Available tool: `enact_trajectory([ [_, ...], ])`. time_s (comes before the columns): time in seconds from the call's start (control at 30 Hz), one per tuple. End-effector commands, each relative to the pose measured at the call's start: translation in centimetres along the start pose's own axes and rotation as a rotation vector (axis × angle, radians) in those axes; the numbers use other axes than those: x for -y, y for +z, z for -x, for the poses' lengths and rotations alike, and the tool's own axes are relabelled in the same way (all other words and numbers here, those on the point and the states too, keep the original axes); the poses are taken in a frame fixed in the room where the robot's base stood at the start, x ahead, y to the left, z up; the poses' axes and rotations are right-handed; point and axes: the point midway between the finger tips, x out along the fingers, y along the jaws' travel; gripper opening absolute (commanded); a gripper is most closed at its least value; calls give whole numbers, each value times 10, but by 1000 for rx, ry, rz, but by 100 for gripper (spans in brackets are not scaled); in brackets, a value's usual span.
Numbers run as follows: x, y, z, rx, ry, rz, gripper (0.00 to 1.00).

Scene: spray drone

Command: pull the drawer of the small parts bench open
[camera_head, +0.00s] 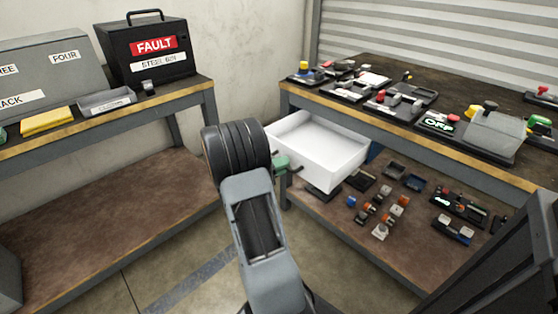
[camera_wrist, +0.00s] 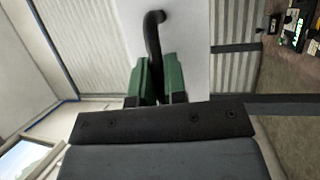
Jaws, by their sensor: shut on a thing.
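The white drawer (camera_head: 325,155) of the small parts bench (camera_head: 440,140) stands out from under the bench's left end, and its inside looks empty. In the wrist view, the white drawer front (camera_wrist: 184,40) carries a dark curved handle (camera_wrist: 152,35). My gripper (camera_wrist: 158,85) has green fingers shut on the lower part of this handle. In the head view, my gripper (camera_head: 287,165) is at the drawer's front face, partly hidden behind my arm.
Small parts and devices with red, yellow and green buttons (camera_head: 385,98) cover the bench top. More parts (camera_head: 380,215) lie on its lower shelf. A second bench (camera_head: 190,92) at left holds a black FAULT steel bin (camera_head: 150,50). Floor (camera_head: 180,270) shows between the benches.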

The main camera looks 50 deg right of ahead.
Motion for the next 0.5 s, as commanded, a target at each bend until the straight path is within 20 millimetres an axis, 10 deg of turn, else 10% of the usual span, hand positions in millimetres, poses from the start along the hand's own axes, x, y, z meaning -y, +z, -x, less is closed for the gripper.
enact_trajectory([
  [0.47, -1, 3, 2, 9, 1, -1, 0],
  [0.5, -1, 3, 2, 9, 1, -1, 16],
])
